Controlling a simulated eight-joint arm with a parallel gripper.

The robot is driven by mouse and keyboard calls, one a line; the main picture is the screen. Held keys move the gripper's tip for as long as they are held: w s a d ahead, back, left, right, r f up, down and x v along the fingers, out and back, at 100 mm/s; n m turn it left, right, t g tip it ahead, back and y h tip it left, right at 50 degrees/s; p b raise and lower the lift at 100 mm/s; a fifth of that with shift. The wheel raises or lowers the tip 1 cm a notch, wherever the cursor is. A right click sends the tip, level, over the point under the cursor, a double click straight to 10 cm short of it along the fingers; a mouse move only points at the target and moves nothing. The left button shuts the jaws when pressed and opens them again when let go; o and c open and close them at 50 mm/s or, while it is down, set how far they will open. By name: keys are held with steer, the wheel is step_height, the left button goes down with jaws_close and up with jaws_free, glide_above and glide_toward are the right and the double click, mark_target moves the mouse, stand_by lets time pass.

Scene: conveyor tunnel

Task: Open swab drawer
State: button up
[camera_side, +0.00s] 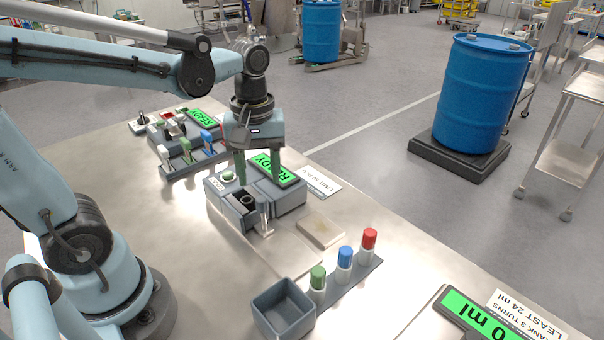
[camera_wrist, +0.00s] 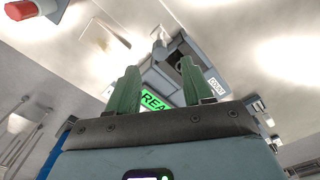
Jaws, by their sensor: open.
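The grey tester unit (camera_side: 290,199) stands on the steel table with a green READY screen (camera_side: 275,168). At its front is a dark block with a round opening (camera_side: 245,199), which looks like the swab drawer, and a pale upright piece (camera_side: 265,218) beside it. I cannot tell how far the drawer is out. My gripper (camera_side: 256,180) points down over the unit, its green fingers apart and empty. In the wrist view the unit (camera_wrist: 160,78) shows between and beyond the open fingers (camera_wrist: 160,67), with its dark opening (camera_wrist: 181,67) near the right finger.
A rack of red, blue and green-capped tubes (camera_side: 344,268) and an open grey bin (camera_side: 283,308) stand nearer the camera. Another READY unit with coloured handles (camera_side: 186,145) stands behind left. A flat beige pad (camera_side: 320,230) lies right of the unit.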

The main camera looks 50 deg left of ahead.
mark_target(262, 199)
steer(key=shift+f, duration=2.85)
jaws_close()
